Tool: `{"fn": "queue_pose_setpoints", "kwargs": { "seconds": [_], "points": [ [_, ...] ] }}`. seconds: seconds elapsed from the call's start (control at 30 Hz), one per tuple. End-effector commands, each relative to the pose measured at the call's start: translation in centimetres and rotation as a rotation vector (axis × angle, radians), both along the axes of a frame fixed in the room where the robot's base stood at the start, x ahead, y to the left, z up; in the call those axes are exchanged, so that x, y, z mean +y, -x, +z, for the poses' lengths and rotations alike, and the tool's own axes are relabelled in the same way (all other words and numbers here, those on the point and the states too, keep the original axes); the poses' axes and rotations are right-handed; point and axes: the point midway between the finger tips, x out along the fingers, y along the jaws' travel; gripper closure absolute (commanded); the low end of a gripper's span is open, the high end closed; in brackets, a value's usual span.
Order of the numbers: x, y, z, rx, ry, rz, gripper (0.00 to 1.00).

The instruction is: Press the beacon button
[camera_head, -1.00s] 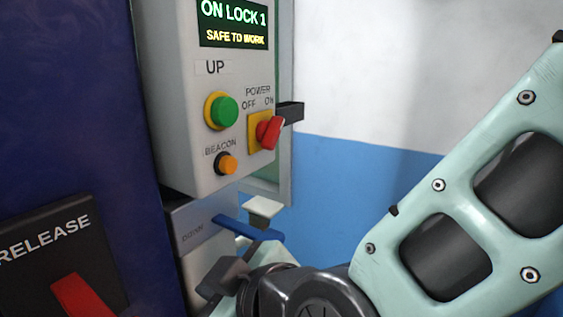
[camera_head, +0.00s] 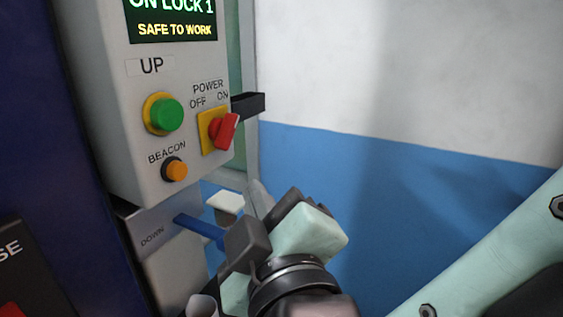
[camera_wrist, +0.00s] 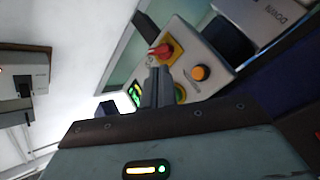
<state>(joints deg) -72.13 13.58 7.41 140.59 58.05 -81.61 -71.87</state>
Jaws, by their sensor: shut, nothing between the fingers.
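The beacon button (camera_head: 175,169) is a small orange knob in a black ring, under the word BEACON on the light grey control box (camera_head: 120,120). It also shows in the wrist view (camera_wrist: 200,73), to the right of the fingertips. My gripper (camera_head: 260,196) is below and to the right of the button in the head view, clear of it. In the wrist view my gripper (camera_wrist: 158,72) has its fingers together, with nothing between them. They cover part of the green button there.
Above the beacon button are the green UP button (camera_head: 167,115) and the red power switch (camera_head: 225,131), with a black bracket (camera_head: 248,105) beside it. A blue lever (camera_head: 200,229) marked DOWN is below. The blue and white wall (camera_head: 400,190) stands behind.

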Motion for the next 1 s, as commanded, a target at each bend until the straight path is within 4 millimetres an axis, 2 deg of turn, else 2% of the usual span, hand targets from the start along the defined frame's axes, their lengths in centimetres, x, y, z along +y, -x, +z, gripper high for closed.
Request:
{"fn": "queue_pose_setpoints", "kwargs": {
  "seconds": [0.23, 0.7, 1.0],
  "points": [
    [0.9, -0.3, -0.1, 0.001, 0.001, 0.001, 1.00],
    [6.5, -2.7, 0.1, 0.002, 0.000, 0.001, 1.00],
    [8.1, -3.4, 0.0, 0.001, 0.001, 0.001, 1.00]
  ]
}}
